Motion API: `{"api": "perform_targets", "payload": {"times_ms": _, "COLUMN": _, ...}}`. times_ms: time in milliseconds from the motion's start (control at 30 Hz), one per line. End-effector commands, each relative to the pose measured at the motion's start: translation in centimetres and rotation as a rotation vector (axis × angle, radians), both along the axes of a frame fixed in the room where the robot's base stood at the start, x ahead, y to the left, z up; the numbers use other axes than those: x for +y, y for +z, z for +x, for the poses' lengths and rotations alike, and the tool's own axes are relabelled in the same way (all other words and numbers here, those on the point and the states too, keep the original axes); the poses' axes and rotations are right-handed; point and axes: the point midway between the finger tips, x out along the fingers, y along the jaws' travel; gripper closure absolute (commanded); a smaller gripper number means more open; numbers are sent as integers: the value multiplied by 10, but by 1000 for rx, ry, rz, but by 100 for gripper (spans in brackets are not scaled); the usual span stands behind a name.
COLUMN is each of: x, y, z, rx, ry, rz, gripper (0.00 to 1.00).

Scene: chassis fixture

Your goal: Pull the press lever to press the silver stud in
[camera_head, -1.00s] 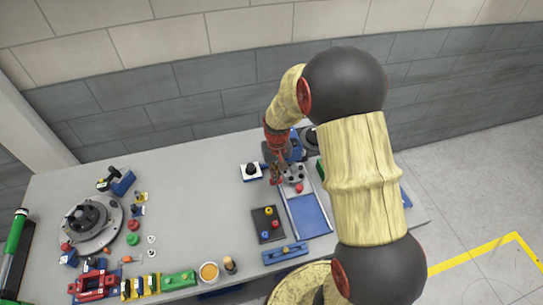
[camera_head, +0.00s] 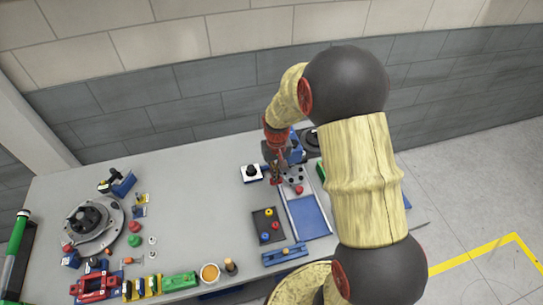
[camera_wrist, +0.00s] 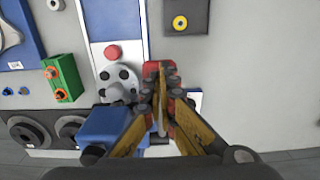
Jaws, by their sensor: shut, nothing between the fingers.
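The blue press body (camera_head: 297,150) stands at the back of the table, partly hidden behind my arm. In the wrist view the blue press block (camera_wrist: 104,128) is at the lower left of my fingers. A round grey plate with dark holes (camera_wrist: 128,75) lies beside it, with a silver dome-shaped stud (camera_wrist: 115,92) on it. My gripper (camera_wrist: 161,72) has its red-tipped fingers together and empty, just right of the plate; in the head view my gripper (camera_head: 275,180) is left of the plate (camera_head: 294,176). I cannot clearly make out the press lever.
A white block with a black knob (camera_head: 251,173) is close left of my gripper. A blue tray strip with a red button (camera_wrist: 112,52) runs from the plate. A green block (camera_wrist: 65,78) and a dark tray with coloured pegs (camera_head: 267,226) are nearby.

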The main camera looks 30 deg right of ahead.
Motion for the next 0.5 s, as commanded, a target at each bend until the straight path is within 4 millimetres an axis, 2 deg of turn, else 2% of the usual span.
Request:
{"api": "perform_targets", "payload": {"times_ms": 33, "x": 0, "y": 8, "z": 0, "rx": -1, "ry": 0, "rz": 0, "gripper": 100}}
{"api": "perform_targets", "payload": {"times_ms": 200, "x": 0, "y": 23, "z": 0, "rx": 0, "ry": 0, "rz": 0, "gripper": 100}}
{"api": "perform_targets", "payload": {"times_ms": 500, "x": 0, "y": 29, "z": 0, "rx": 0, "ry": 0, "rz": 0, "gripper": 100}}
